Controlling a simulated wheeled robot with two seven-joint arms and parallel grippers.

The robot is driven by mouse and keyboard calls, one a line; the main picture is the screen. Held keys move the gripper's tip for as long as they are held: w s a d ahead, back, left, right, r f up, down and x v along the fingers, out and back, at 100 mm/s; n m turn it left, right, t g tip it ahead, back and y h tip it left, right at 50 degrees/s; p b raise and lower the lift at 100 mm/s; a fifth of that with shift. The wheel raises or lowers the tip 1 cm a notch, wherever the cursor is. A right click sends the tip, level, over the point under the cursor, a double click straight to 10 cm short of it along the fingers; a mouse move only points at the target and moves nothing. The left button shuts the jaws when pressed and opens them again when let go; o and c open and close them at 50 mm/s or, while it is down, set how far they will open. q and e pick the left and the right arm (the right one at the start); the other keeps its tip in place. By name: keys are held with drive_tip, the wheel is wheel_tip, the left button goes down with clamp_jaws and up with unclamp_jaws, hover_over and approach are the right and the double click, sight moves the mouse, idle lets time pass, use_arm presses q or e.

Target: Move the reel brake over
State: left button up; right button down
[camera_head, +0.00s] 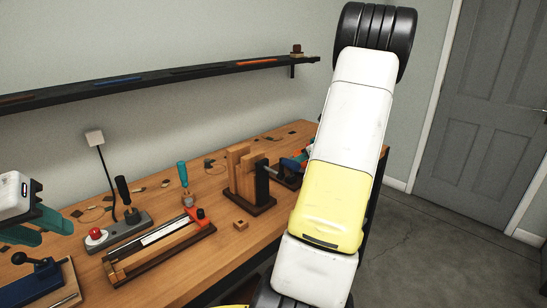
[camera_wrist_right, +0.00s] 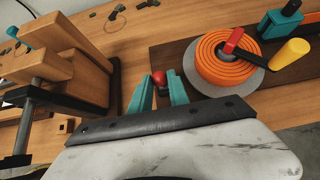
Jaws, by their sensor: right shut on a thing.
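In the right wrist view, my right gripper (camera_wrist_right: 160,82) has its teal fingers closed around a small red knob (camera_wrist_right: 159,78), which looks like the handle of the reel brake. The knob is beside an orange reel (camera_wrist_right: 213,62) on a dark base board (camera_wrist_right: 170,55); how it joins the board is hidden by the fingers. In the head view my right arm covers most of the reel unit, and only a bit of it shows. My left gripper (camera_head: 40,229) is at the far left above the bench, its teal fingers apart and empty.
A wooden press (camera_head: 245,172) stands left of the reel unit. A slide fixture (camera_head: 160,245) and a power strip (camera_head: 118,233) are on the workbench. A wall shelf (camera_head: 150,82) runs above.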

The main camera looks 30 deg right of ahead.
drive_tip(key=shift+s+d+f, duration=0.1)
drive_tip(key=shift+s, duration=0.05)
drive_tip(key=shift+s+d+f, duration=0.15)
drive_tip(key=shift+s+f, duration=0.1)
drive_tip(key=shift+s, duration=0.2)
drive_tip(key=shift+s+d+f, duration=0.1)
drive_tip(key=shift+s+f, duration=0.1)
drive_tip(key=shift+s, duration=0.25)
drive_tip(key=shift+s+d+f, duration=0.25)
drive_tip(key=shift+s+f, duration=0.45)
drive_tip(key=shift+s, duration=0.25)
drive_tip(key=shift+s+d+f, duration=0.1)
drive_tip(key=shift+s+f, duration=0.1)
drive_tip(key=shift+f, duration=0.1)
drive_tip(key=c, duration=1.2)
unclamp_jaws()
drive_tip(key=shift+o, duration=0.2)
